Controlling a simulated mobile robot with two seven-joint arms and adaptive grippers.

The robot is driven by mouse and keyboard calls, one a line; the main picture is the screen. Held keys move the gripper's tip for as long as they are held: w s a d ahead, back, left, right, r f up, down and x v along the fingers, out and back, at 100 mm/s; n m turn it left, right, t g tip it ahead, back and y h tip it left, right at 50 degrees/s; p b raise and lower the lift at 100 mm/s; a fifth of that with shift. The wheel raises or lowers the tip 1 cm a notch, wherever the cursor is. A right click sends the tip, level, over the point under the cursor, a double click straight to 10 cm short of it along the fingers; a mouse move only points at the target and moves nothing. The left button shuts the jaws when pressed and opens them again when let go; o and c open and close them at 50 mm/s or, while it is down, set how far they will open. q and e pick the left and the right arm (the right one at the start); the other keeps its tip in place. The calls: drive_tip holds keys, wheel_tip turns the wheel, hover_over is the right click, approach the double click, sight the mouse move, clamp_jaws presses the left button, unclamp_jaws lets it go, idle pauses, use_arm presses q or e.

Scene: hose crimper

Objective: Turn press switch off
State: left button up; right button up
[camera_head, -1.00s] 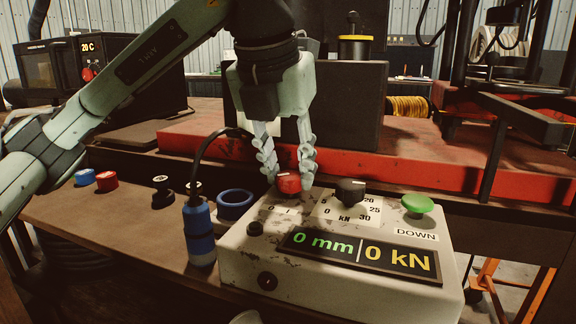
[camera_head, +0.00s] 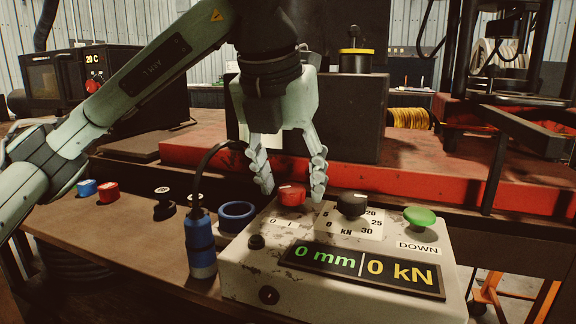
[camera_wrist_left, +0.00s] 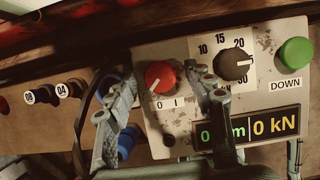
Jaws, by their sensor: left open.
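The press switch is a red knob (camera_head: 291,195) above a "0 I" label on the pale control box (camera_head: 240,262). In the left wrist view, the red knob (camera_wrist_left: 160,76) has a white mark pointing to the lower left, toward the 0. My left gripper (camera_head: 292,186) is open, its fingers spread on either side of the red knob in the head view. In the left wrist view the left gripper (camera_wrist_left: 160,103) is also spread, and the knob shows in the gap. I cannot tell whether a finger touches it. My right gripper is not in view.
A black kN dial (camera_head: 352,204) stands close to the right finger. A green DOWN button (camera_head: 420,217) is further right, and a display (camera_head: 362,268) is in front. A blue cylinder with a cable (camera_head: 200,240) and a blue ring (camera_head: 237,216) stand left of the box.

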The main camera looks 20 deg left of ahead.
use_arm(q)
drive_tip(key=v, duration=1.2)
drive_tip(key=shift+f, duration=0.1)
